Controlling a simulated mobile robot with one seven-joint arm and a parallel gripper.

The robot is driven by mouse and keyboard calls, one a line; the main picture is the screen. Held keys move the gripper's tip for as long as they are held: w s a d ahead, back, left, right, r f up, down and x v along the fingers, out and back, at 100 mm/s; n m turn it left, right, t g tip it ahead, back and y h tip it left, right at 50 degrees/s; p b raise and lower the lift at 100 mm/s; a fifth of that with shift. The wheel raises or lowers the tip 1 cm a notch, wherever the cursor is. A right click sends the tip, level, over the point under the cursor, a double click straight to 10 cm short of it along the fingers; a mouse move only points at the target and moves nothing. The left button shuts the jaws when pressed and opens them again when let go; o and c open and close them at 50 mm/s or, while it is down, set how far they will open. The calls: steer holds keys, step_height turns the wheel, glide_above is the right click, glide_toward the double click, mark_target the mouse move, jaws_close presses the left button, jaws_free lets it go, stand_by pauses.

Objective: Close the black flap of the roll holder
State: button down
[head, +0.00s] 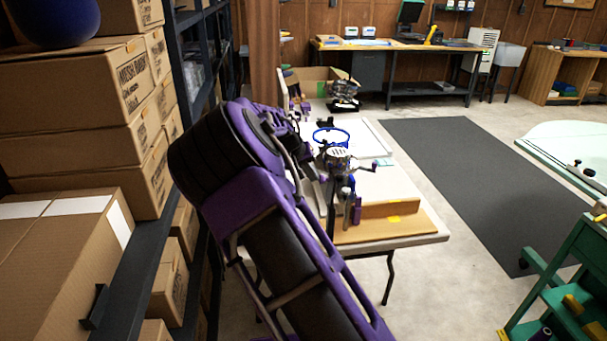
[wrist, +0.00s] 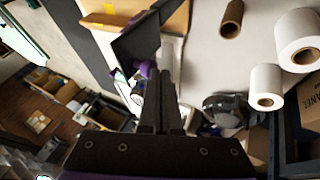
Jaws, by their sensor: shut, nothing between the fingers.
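In the wrist view, my gripper (wrist: 160,78) points up the picture with its two black fingers together and nothing between them. A flat dark grey panel (wrist: 137,42), which looks like the black flap, stands tilted just beyond and left of the fingertips. I cannot tell whether the fingers touch it. The roll holder's body is not clear; the fingers and glare hide part of that area. In the head view, my purple and black arm covers the left side of the table, and I cannot make out the flap or my fingertips there.
In the wrist view, white rolls (wrist: 298,40) and a brown tube (wrist: 232,18) are on the right. In the head view, a white table (head: 400,232) carries tools and a blue ring (head: 331,135). Boxes (head: 85,95) fill the left shelf; a green cart (head: 570,290) stands right.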

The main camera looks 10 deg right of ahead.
stand_by(0.4)
steer(key=d+f+m+y+b, duration=0.3)
steer(key=d+y, duration=1.1)
steer(key=y, duration=0.1)
steer(key=shift+d+f, duration=0.15)
steer(key=shift+f, duration=0.2)
stand_by(0.4)
steer(key=shift+f+t, duration=0.1)
steer(key=shift+t, duration=0.2)
